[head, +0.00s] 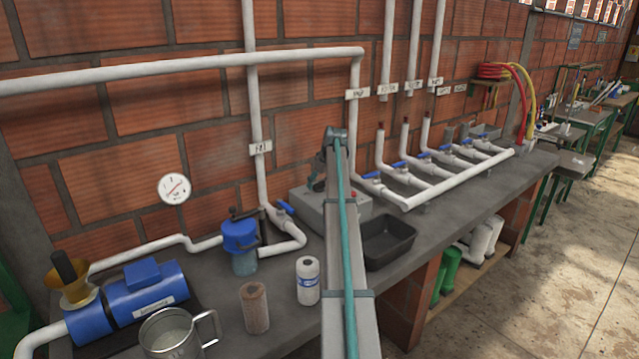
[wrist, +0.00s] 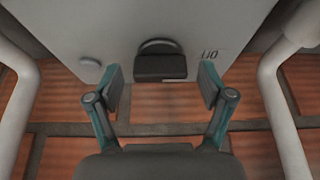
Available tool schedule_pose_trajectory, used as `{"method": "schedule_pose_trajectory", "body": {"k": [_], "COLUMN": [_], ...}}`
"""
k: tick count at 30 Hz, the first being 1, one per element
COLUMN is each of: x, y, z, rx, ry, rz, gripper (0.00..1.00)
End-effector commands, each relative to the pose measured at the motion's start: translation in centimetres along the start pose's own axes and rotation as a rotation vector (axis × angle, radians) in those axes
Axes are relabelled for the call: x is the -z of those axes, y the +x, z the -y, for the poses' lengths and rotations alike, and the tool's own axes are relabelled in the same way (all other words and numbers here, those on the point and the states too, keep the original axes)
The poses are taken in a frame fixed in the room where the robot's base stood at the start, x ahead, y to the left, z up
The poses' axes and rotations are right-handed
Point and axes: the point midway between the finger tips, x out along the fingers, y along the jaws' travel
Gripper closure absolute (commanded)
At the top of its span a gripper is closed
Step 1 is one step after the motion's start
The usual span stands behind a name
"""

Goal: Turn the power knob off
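In the wrist view a dark knob (wrist: 160,68) with a rounded top edge sits on the face of a light grey box (wrist: 120,30). A mark that looks like "I/O" (wrist: 209,55) is to its right. My gripper (wrist: 160,84) is open and empty, with one finger pad on each side of the knob in the picture. No contact with the knob shows, and the depth gap is hard to judge. In the head view the grey box (head: 362,203) stands on the bench, partly behind my arm. The knob is hidden there.
White pipes (wrist: 284,110) flank my gripper in the wrist view. In the head view a black tray (head: 390,240) is right of the box, with blue-handled valves (head: 397,165) beyond.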

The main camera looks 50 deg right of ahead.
Motion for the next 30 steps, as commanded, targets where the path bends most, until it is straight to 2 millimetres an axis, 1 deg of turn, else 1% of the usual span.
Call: {"method": "schedule_pose_trajectory", "body": {"k": [8, 11, 13, 17, 24, 27, 30], "x": [0.0, 0.0, 0.0, 0.0, 0.0, 0.0, 0.0], "y": [-0.1, -0.6, -1.3, -3.4, -8.0, -9.6, -10.8], "z": [0.0, 0.0, 0.0, 0.0, 0.0, 0.0, 0.0], "rx": [0.0, 0.0, -0.001, -0.001, -0.001, -0.001, -0.001], "ry": [0.001, 0.001, 0.002, 0.001, 0.001, 0.0, 0.001], "rz": [0.0, 0.0, 0.0, -0.001, -0.001, -0.001, -0.001], "gripper": [0.19, 0.19, 0.19, 0.19, 0.19, 0.19, 0.19]}}
